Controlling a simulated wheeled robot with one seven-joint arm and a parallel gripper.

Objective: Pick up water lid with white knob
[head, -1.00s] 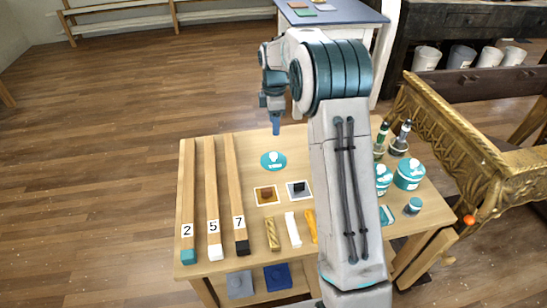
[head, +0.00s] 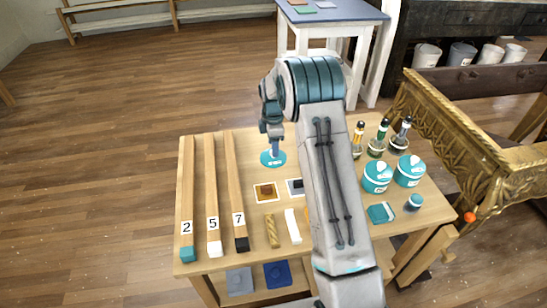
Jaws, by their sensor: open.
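The water lid (head: 266,159) is a flat teal disc with a white mark and knob at its middle. It lies on the wooden table, left of my arm and above the small square samples. My gripper (head: 274,150) points down right over the lid, its fingertips at or just above the knob. The fingers hide part of the lid and the knob. I cannot tell whether they touch it. The jaws are open.
Long numbered sticks (head: 213,200) lie on the left of the table (head: 250,222). Two teal lidded jars (head: 377,178) and several dark bottles (head: 377,142) stand at the right. A gilt carved console (head: 455,125) stands beyond the right edge.

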